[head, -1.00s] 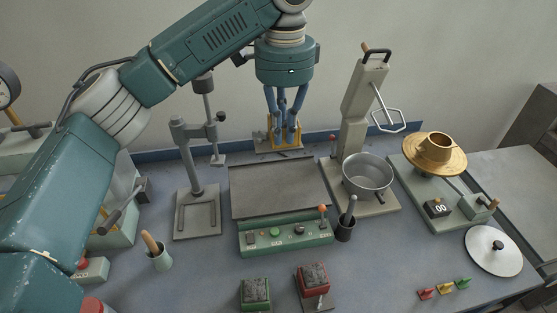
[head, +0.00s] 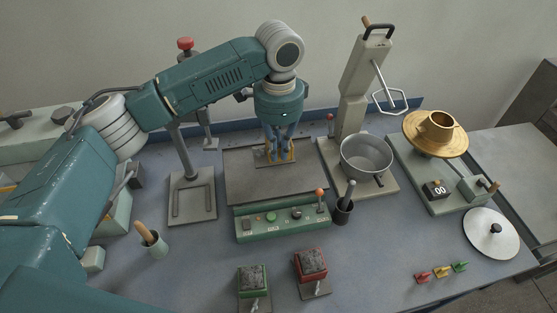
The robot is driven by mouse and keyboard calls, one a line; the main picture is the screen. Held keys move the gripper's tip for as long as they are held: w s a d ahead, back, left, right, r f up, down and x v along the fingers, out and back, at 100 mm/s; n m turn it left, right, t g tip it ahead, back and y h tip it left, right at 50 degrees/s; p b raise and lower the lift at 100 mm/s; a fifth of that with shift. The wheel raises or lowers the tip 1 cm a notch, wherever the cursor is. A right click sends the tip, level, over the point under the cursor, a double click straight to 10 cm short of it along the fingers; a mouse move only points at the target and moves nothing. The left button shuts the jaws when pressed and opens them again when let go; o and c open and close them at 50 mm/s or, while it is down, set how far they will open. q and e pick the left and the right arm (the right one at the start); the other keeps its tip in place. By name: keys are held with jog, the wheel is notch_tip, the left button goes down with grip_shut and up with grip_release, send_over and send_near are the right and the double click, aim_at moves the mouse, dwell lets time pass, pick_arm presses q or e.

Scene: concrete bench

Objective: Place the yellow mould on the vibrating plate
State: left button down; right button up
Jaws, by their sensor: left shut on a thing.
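The yellow mould (head: 292,154) is in my left gripper (head: 277,155), over the far part of the vibrating plate. The fingers are shut on it and cover much of it. I cannot tell whether its base touches the plate or hangs just above it. The vibrating plate (head: 250,186) is a flat dark grey top on a green control box (head: 283,222) with buttons and an orange-tipped lever. The rest of the plate is bare. My right gripper is not in view.
A green mould (head: 252,279) and a red mould (head: 311,262), both filled with grey material, stand in front. A metal pot (head: 367,160) on a mixer base stands right of the plate, a stand (head: 192,195) left. A dark cup (head: 343,212) stands near the plate's front right corner.

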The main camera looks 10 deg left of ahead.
aim_at(279, 163)
pick_arm(q)
jog(key=shift+f, duration=0.5)
jog(key=shift+f+p, duration=0.35)
jog(key=shift+f, duration=1.65)
jog(key=c, duration=2)
grip_release()
jog(key=shift+f, duration=0.1)
jog(key=shift+o, duration=0.8)
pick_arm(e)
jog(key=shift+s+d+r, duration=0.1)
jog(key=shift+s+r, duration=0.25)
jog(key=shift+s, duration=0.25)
pick_arm(q)
notch_tip(279, 163, up, 12)
jog(key=b, duration=0.2)
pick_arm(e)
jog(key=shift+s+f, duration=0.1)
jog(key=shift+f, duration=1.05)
